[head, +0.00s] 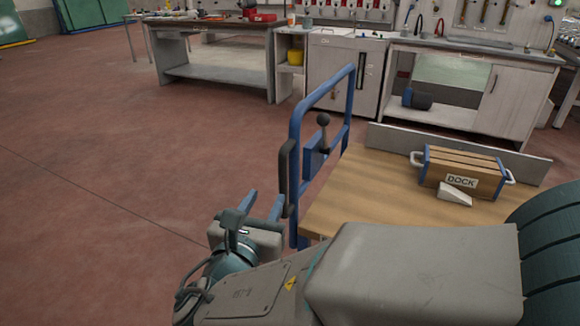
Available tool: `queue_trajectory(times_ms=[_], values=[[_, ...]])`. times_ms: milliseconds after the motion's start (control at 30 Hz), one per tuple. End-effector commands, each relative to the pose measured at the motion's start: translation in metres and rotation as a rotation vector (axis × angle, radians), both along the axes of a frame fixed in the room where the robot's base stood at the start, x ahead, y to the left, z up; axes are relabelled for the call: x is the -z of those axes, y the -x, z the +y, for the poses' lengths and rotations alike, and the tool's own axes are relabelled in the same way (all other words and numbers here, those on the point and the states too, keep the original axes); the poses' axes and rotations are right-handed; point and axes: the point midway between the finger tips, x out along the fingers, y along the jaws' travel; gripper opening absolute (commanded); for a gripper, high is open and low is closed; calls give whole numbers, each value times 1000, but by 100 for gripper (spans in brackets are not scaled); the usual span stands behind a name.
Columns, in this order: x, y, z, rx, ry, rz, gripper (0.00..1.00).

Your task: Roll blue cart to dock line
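The blue cart has a tubular blue handle frame (294,145) and a wooden deck (345,200), at centre right in the head view. A black lever with a round knob (323,120) stands on a blue plate inside the frame. A dark upright grip (287,178) is on the frame's near left side. My gripper (263,203) is just left of this grip, its two fingers apart with nothing visible between them. I cannot tell whether a finger touches the grip. My arm hides the near part of the cart. I see no clearly marked dock line.
A wooden crate with blue ends and a DOCK label (461,181) sits on the deck, a pale wedge (454,195) before it. A long grey board (460,150) stands along the deck's far side. Workbenches (215,70) and cabinets (345,75) line the back. Red floor (110,140) at left is clear.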

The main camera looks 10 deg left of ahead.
Motion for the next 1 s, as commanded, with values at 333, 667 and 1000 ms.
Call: queue_trajectory(times_ms=[333, 667, 1000], values=[[1, -74, -6, 7, -1, 1, 37], [1, -118, -7, 4, -2, 2, 37], [0, -123, -7, 3, -2, 1, 37]])
